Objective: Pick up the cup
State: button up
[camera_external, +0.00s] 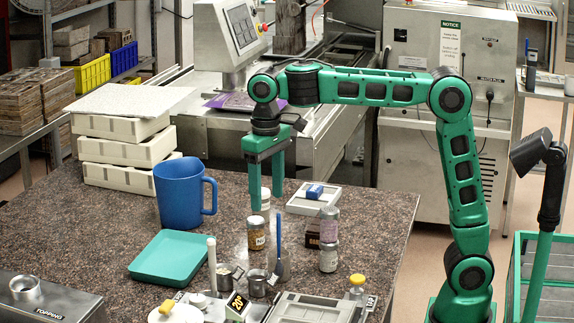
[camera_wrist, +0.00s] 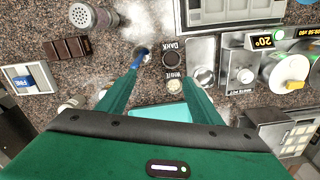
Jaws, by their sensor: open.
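A large blue cup (camera_external: 178,194) with a handle on its right side stands upright on the speckled table in the external view. I do not see it in the wrist view. My gripper (camera_external: 267,197) points down over the table to the right of the blue cup, apart from it. Its two green fingers are spread and nothing shows held between them. The fingers also show in the wrist view (camera_wrist: 163,72), over the small labelled metal pots. Small dark metal pots (camera_external: 257,283) stand near the front of the table.
Stacked white moulds (camera_external: 125,160) stand behind the blue cup, and a teal tray (camera_external: 172,258) lies in front of it. Jars (camera_external: 329,224) and a dark block stand right of my gripper. A blue-handled brush (camera_external: 279,245) stands upright nearby.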

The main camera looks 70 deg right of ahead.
jog(key=w+a+f, duration=0.2)
jog(key=a, duration=0.1)
send_over(256, 284)
jog(key=s+a, duration=0.1)
jog(key=a, duration=0.1)
jog(key=f, duration=1.5)
jog(key=shift+d+f, duration=0.2)
jog(key=shift+f, duration=0.05)
jog(key=shift+w+a+f, duration=0.1)
jog(key=shift+f, duration=2.45)
jog(key=c, duration=1.1)
